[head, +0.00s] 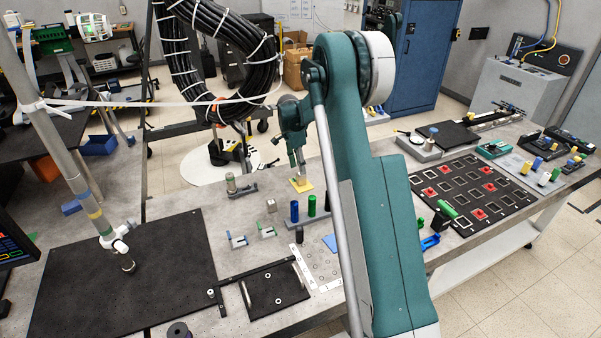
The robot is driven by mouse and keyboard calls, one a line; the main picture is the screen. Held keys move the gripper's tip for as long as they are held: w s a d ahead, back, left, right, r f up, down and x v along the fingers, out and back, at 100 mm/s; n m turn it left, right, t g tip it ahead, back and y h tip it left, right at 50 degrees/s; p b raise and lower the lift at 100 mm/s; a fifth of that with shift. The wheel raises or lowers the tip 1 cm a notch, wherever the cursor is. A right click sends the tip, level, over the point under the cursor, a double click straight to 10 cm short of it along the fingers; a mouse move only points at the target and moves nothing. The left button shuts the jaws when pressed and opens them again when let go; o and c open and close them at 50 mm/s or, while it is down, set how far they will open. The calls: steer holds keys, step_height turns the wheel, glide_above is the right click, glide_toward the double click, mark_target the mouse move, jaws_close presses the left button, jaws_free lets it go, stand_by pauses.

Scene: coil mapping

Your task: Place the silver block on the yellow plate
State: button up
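The yellow plate (302,185) lies on the grey table, just left of my arm in the head view. My gripper (298,165) points down right over it. A small tan-grey block-like thing (301,174) shows at the fingertips, on or just above the plate. I cannot tell whether it is the silver block, whether it touches the plate or whether the fingers grip it. Another small grey block (271,206) stands on the table left of and nearer than the plate.
Blue (294,212) and green (312,205) cylinders stand close in front of the plate. A grey fixture (241,187) lies to its left, with two small brackets nearer. A black coil of cable (240,70) hangs behind. A black board with red squares (470,190) lies right.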

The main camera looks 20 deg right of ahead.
mark_target(297, 174)
steer(key=shift+a+r, duration=0.25)
steer(key=shift+r, duration=1.15)
steer(key=shift+a+r, duration=0.2)
steer(key=shift+r, duration=1.2)
steer(key=shift+r, duration=0.1)
steer(key=s+a+r+n+t, duration=0.2)
steer(key=s+a+r+n, duration=0.3)
steer(key=s+r, duration=0.65)
steer(key=s+a+r+n+t, duration=0.1)
steer(key=s+a+r+n, duration=0.3)
steer(key=s+a+r, duration=0.7)
steer(key=s+a+f+n+t, duration=0.1)
steer(key=s+n, duration=0.2)
steer(key=s, duration=0.7)
steer(key=s+a+f+n+t+y, duration=0.1)
steer(key=s+a+f+n, duration=0.1)
steer(key=s, duration=0.9)
steer(key=s+a+f+n+t, duration=0.1)
steer(key=s+n, duration=0.3)
steer(key=s, duration=0.6)
steer(key=shift+s+a+f+t+y, duration=0.3)
steer(key=shift+s+a+t+y, duration=0.1)
steer(key=shift+a+t, duration=0.2)
